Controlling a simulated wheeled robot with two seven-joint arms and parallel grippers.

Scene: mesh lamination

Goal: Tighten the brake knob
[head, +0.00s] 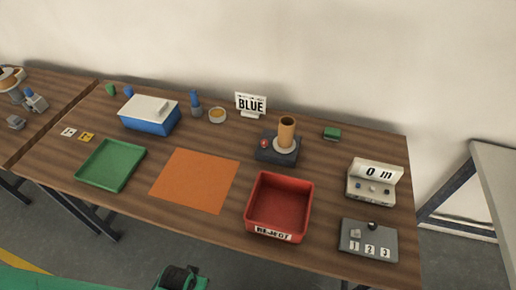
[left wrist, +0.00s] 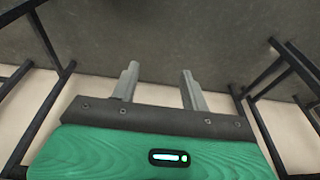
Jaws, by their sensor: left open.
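A small red knob (head: 264,144) sits on the left of a dark base (head: 277,154) at the back middle of the table; it looks like the brake knob. A brown roll (head: 287,131) stands upright on a pale disc on the same base. My left gripper (left wrist: 160,78) is open and empty in the left wrist view, with nothing between its fingers. It is away from the knob, which is not in the wrist view. A green and black part of mine shows at the bottom of the head view. My right gripper cannot be made out.
A red REJECT bin (head: 279,205) stands in front of the dark base. A BLUE sign (head: 251,104) stands behind it. An orange sheet (head: 195,180) and green tray (head: 110,165) lie left. A display box (head: 374,182) and numbered grey panel (head: 368,240) are right. Black legs (left wrist: 45,40) flank my left gripper.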

